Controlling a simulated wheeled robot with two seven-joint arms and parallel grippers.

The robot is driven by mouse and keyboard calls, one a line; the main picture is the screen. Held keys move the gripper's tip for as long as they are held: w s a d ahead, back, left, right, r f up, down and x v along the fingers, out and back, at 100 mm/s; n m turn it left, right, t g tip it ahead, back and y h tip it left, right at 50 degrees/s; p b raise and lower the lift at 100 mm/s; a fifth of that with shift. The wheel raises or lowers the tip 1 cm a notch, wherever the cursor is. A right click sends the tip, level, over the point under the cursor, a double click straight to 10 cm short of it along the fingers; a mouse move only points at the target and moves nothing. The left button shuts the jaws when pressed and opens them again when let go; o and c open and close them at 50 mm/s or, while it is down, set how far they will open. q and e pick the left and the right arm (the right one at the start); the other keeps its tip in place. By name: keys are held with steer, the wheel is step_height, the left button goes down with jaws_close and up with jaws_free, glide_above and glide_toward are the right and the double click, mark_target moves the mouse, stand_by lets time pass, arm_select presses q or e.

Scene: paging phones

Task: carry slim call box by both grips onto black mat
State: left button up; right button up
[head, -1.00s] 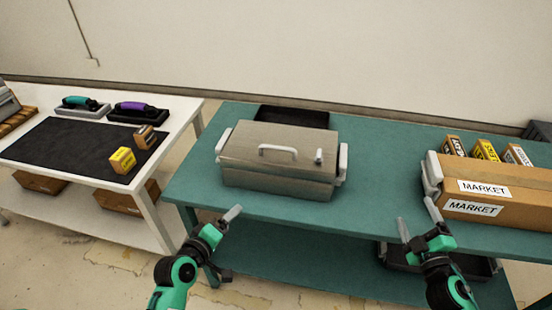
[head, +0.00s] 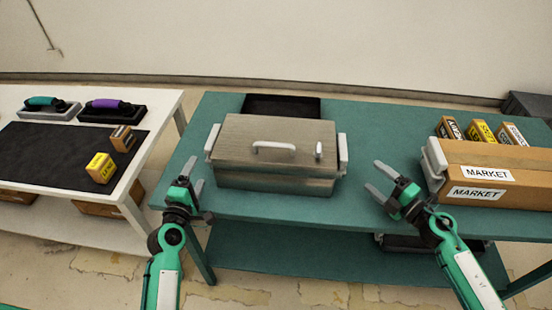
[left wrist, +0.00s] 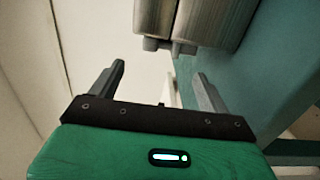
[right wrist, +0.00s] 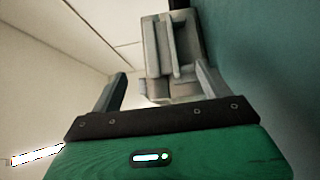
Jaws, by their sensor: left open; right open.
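A grey metal box (head: 270,182) with a lid handle and a pale upright grip on each side stands on the teal table; I take it as the slim call box. My left gripper (head: 194,173) is open and empty, just left of the box's front, apart from the left grip (head: 212,141). My right gripper (head: 374,176) is open and empty, right of the box, apart from the right grip (head: 343,151). The left wrist view shows the box's grey end (left wrist: 205,20) beyond the fingers; the right wrist view shows a grip (right wrist: 165,45). A black mat (head: 50,157) lies on the white table.
A yellow carton (head: 101,168) and a brown carton (head: 122,138) stand on the mat's right side. A dark flat piece (head: 283,105) lies behind the metal box. A MARKET-labelled carton (head: 510,180) with a side grip stands at right. A floor gap separates the tables.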

mark_target(210, 145)
arm_select(q)
steer(key=w, duration=0.8)
steer(key=w+d, duration=0.1)
steer(key=w, duration=0.3)
steer(key=shift+w, duration=0.25)
arm_select(e)
steer(key=x, duration=1.2)
steer(key=shift+w+a, duration=0.15)
steer(key=shift+w, duration=0.05)
arm_select(q)
jaws_close()
arm_select(e)
jaws_close()
arm_select(q)
steer(key=shift+r, duration=0.1)
arm_select(e)
steer(key=shift+r, duration=0.1)
